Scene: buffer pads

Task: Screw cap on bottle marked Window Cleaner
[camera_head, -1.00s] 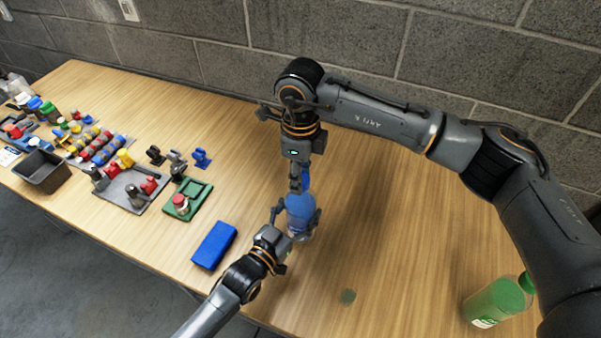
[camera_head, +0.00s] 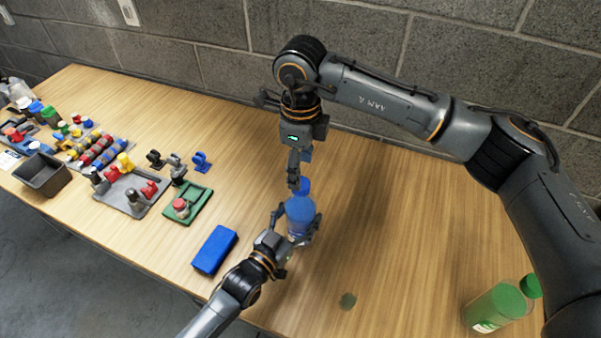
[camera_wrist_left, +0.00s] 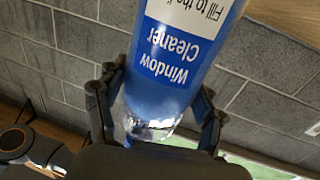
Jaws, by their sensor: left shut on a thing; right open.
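The blue bottle (camera_head: 300,215) stands near the middle of the table; its label reads "Window Cleaner" upside down in the left wrist view (camera_wrist_left: 160,75). My left gripper (camera_head: 296,221) is shut on the bottle, a finger on each side; both fingers also show in the left wrist view (camera_wrist_left: 155,112). A blue cap (camera_head: 303,186) is at the bottle's top; how far it is threaded cannot be told. My right gripper (camera_head: 296,176) is open just above the cap, pointing down. A small blue patch beside its fingers is partly hidden.
A blue block (camera_head: 214,249) lies left of the bottle. A green tray (camera_head: 188,206), a grey tray (camera_head: 125,194) and a dark bin (camera_head: 42,175) stand farther left among several small parts. The table right of the bottle is mostly clear.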

